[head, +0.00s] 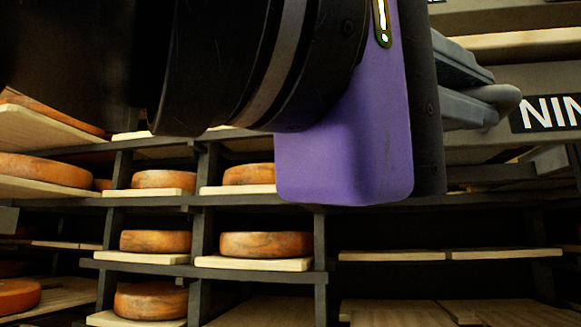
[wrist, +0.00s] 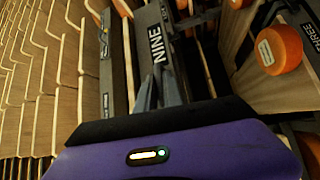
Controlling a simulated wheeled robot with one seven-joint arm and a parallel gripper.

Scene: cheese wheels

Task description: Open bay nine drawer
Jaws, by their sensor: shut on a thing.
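The bay nine drawer has a grey front (head: 548,80) at the right edge of the head view, with a black label reading "NIN", cut off by the frame. In the wrist view the full label "NINE" (wrist: 156,45) shows on the dark drawer front, just beyond my fingers. My gripper (head: 497,97) has a purple and black body and grey fingers, and reaches right up to the drawer front. In the wrist view my gripper (wrist: 159,88) is closed at the front below the label, on what appears to be the drawer handle. The handle is mostly hidden by the fingers. I cannot tell how far the drawer stands out.
Dark racks with pale boards hold orange cheese wheels (head: 265,245) at left and centre. Empty boards (head: 505,253) lie below the drawer. In the wrist view, a "THREE" label (wrist: 312,35) and an orange wheel (wrist: 280,48) are at right, with stacked boards (wrist: 35,75) at left.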

